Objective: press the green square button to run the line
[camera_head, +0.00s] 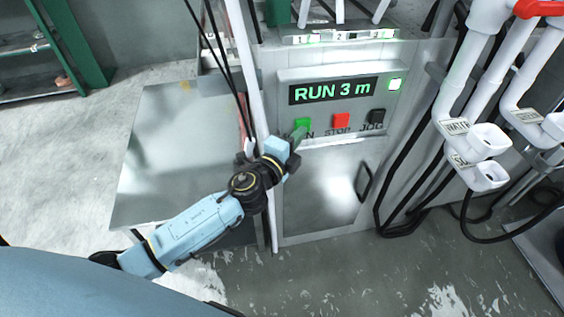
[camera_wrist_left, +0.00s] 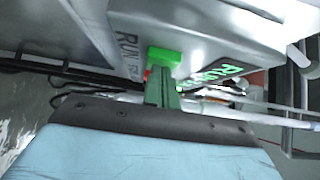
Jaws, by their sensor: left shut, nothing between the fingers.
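The green square button (camera_head: 303,122) sits at the left of a row on the grey control panel, above a partly hidden label. It also shows in the left wrist view (camera_wrist_left: 164,57), straight beyond my fingers. My left gripper (camera_head: 299,134) is shut and empty, its green fingers overlapping the button's lower edge in the head view. In the left wrist view the fingertips (camera_wrist_left: 162,76) meet the button's near side; I cannot tell whether they press it. The display (camera_head: 333,89) reads "RUN 3 m" in green, and a lamp (camera_head: 395,84) beside it glows. My right gripper is out of view.
A red button (camera_head: 341,120) labelled STOP and a dark JOG button (camera_head: 377,116) sit right of the green one. A metal table (camera_head: 160,150) stands left of the cabinet. White pipes (camera_head: 468,75) and black cables are at the right. A thin white post stands close by my left wrist.

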